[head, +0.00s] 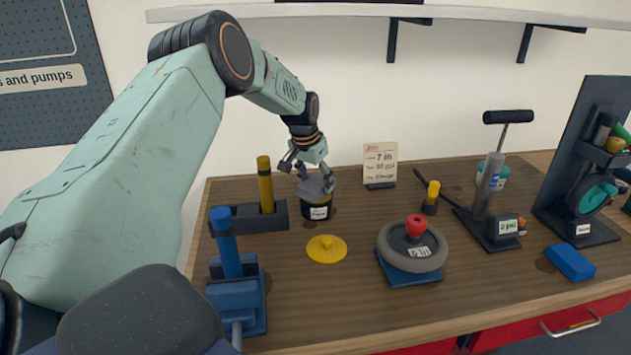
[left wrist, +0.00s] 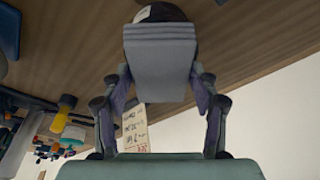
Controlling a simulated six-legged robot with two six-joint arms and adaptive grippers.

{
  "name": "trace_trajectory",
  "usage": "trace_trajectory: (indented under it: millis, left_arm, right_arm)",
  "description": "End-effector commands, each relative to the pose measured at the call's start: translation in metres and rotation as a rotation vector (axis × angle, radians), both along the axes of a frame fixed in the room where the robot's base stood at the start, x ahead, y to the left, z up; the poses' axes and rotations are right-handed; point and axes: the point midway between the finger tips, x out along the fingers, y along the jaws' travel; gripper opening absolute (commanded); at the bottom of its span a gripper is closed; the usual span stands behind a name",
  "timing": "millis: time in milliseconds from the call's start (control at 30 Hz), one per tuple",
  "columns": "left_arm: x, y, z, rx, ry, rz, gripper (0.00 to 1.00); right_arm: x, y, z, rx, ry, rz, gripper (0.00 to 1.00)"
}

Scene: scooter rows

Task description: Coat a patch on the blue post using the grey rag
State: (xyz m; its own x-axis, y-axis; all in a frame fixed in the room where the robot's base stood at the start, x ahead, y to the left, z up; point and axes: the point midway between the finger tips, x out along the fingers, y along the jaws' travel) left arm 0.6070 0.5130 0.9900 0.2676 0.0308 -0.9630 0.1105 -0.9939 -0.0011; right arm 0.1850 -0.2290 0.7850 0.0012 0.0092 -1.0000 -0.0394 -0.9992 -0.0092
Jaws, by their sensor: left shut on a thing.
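My left gripper (head: 311,178) is shut on the grey rag (head: 318,188), a folded pad. The rag is right at the mouth of a black pot (head: 317,211) with a white label; I cannot tell whether it dips inside. In the left wrist view the rag (left wrist: 161,60) sits between my left gripper's fingers (left wrist: 160,88), with the dark pot (left wrist: 161,12) just beyond it. The blue post (head: 227,245) stands upright in a blue clamp at the left front of the bench, apart from the rag. My right gripper is not in view.
A yellow post (head: 265,188) in a dark holder stands left of the pot. A yellow disc (head: 326,249) lies in front of it. A wheel on a blue base (head: 412,248), a pump (head: 490,190) and a blue block (head: 570,262) occupy the right. A card (head: 380,164) stands behind.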

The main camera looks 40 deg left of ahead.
Motion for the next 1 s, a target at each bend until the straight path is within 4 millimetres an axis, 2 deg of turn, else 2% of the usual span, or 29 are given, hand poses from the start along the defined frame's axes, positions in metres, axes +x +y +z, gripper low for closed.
trace_trajectory:
  millis: [1000]
  left_arm:
    - [-0.0003,-0.0001,-0.005,-0.001,0.0,0.001,0.35]
  right_arm:
    - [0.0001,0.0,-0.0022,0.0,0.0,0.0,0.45]
